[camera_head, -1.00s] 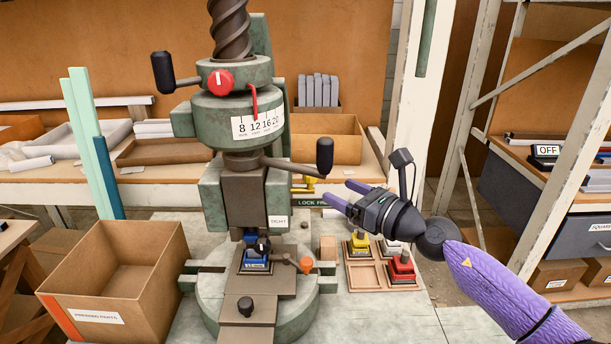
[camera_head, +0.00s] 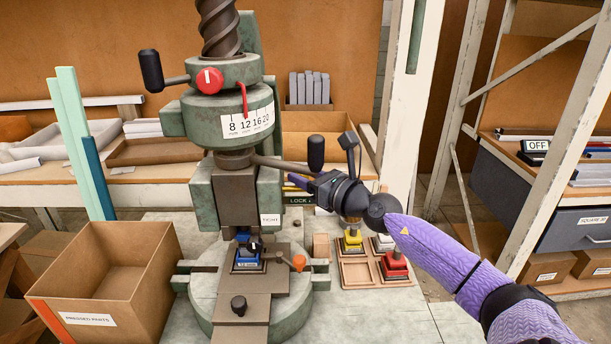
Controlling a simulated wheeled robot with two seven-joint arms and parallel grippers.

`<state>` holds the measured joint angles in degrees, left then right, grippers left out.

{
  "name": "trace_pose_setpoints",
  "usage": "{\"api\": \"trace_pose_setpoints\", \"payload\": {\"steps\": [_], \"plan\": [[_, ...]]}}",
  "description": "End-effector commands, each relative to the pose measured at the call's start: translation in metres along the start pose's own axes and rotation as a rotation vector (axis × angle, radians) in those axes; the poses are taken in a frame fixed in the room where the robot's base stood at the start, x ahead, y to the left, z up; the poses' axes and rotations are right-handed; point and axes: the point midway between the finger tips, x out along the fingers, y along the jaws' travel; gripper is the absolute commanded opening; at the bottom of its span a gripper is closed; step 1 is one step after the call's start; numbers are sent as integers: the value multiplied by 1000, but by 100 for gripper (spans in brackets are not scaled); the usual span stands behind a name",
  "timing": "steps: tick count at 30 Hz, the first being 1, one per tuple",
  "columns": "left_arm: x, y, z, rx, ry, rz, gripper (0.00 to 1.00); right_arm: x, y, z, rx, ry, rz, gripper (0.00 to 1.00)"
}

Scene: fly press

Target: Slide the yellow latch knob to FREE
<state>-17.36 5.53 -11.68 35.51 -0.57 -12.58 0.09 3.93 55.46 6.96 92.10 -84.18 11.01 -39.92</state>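The yellow latch knob is mostly hidden behind my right gripper (camera_head: 297,182); it showed just above the green label plate (camera_head: 297,200), which reads LOCK at its visible left end. The rest of the plate, including any FREE mark, is covered by my gripper. I cannot tell whether the fingers are apart or touch the knob. My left gripper is not in view.
The green fly press (camera_head: 237,210) stands left of my gripper, and its black-knobbed lever (camera_head: 316,153) hangs just above. A wooden tray (camera_head: 356,274) with yellow and red blocks sits below. A cardboard box (camera_head: 110,285) stands at the left.

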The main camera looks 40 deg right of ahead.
Motion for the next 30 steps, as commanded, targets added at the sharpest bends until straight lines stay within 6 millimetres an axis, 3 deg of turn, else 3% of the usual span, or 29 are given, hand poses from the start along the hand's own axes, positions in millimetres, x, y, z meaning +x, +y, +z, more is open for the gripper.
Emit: {"api": "trace_pose_setpoints", "payload": {"steps": [1, 6, 30], "plan": [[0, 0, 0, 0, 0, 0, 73, 0, 0, 0, 0, 0, 0, 31], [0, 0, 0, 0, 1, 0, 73, 0, 0, 0, 0, 0, 0, 0], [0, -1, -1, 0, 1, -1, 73, 0, 0, 0, 0, 0, 0, 0]]}}
